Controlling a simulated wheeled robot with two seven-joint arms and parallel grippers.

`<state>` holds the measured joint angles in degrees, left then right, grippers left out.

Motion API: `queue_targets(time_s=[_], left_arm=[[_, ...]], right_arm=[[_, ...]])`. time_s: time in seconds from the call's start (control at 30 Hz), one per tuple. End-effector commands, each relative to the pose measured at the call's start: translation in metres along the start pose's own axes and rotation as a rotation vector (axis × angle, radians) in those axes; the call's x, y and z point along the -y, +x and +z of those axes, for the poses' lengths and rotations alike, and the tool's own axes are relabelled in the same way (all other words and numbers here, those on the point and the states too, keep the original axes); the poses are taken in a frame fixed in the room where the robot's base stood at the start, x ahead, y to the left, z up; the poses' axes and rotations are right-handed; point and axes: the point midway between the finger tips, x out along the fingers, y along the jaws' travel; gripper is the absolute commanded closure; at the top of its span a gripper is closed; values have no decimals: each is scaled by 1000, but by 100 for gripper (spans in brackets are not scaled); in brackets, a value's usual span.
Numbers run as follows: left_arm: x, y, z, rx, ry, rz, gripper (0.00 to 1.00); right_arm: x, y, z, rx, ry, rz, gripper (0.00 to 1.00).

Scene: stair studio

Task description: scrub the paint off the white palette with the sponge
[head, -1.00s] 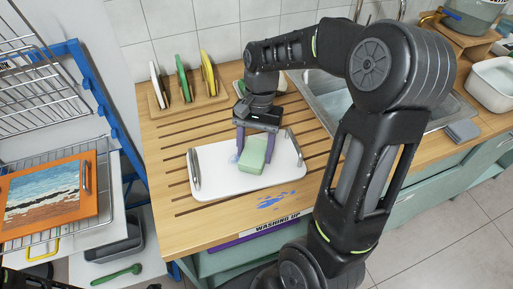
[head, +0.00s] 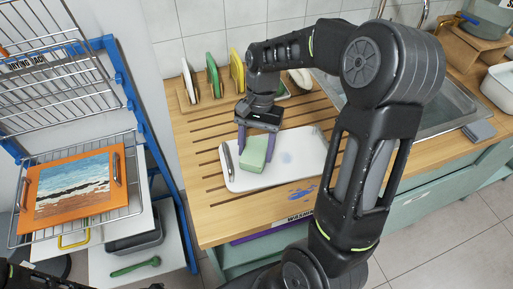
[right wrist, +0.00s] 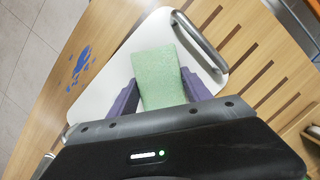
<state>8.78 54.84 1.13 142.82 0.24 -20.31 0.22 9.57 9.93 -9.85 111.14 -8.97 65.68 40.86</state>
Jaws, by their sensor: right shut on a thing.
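The white palette (head: 262,180) lies flat on the slatted wooden counter, with a metal handle (head: 228,160) at its left end. In the right wrist view the sponge (right wrist: 158,72) sits between the fingers, close to one palette handle (right wrist: 200,42). My left gripper is not in view.
Several boards stand in a wooden rack (head: 205,105) behind the palette. A blue paint mark (head: 300,194) is on the counter in front. A sink (head: 450,100) lies right. A wire drying rack (head: 130,200) holding an orange painted tray (head: 48,205) stands left.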

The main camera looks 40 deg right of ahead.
Motion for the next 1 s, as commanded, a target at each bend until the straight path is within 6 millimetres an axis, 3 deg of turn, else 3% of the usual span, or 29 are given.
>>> queue_targets(time_s=[0.03,0.6,1.0], left_arm=[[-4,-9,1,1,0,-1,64],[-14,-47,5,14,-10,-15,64],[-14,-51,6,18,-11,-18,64]], right_arm=[[0,-17,3,-5,0,-4,76],[0,-67,9,-3,-4,-1,76],[-1,-73,9,-3,-5,0,76]])
